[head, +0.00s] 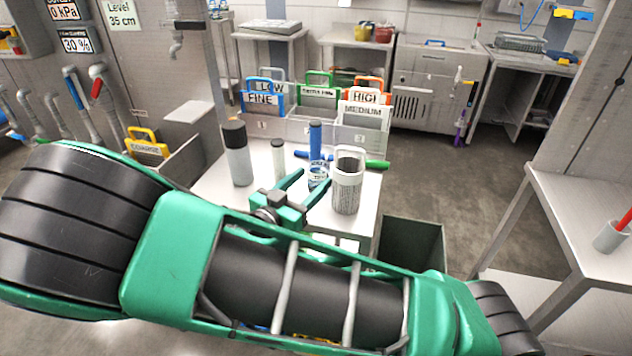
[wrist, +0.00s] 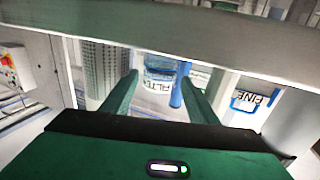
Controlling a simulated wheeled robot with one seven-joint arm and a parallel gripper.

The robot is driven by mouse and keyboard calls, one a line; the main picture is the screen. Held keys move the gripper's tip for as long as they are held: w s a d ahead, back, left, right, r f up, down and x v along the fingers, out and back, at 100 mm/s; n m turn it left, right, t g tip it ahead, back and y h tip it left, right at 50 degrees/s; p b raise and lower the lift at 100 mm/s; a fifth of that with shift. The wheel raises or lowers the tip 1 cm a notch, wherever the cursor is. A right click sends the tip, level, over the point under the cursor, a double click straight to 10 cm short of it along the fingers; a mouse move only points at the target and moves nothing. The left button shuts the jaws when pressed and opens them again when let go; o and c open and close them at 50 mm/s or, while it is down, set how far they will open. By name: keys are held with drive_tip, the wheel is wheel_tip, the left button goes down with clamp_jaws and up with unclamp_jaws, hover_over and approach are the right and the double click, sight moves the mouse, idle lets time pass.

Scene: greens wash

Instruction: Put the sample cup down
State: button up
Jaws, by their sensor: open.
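My gripper (head: 308,178) is open over the small metal table. A small white-and-blue labelled container (head: 318,176), which may be the sample cup, stands just beyond the fingertips. In the wrist view its label (wrist: 158,86) shows between the two fingers (wrist: 158,88), with no clear contact. A blue upright cylinder (head: 315,140) rises at the container; I cannot tell whether they are joined. A perforated grey cylinder with a pale rim (head: 347,185) stands close to the right finger. The table's surface (head: 215,190) is partly hidden by my arm.
A grey bottle with a black top (head: 239,160) and a slim pale cylinder (head: 278,158) stand left of the gripper. A green-and-blue handled tool lies behind (head: 376,164). Labelled bins (head: 310,130) line the far side. A dark open bin (head: 412,245) sits right of the table.

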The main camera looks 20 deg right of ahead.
sight(311, 177)
drive_tip(key=x, duration=0.4)
drive_tip(key=shift+w+d, duration=0.1)
drive_tip(key=shift+w, duration=0.05)
drive_tip(key=c, duration=1)
drive_tip(key=shift+r, duration=0.2)
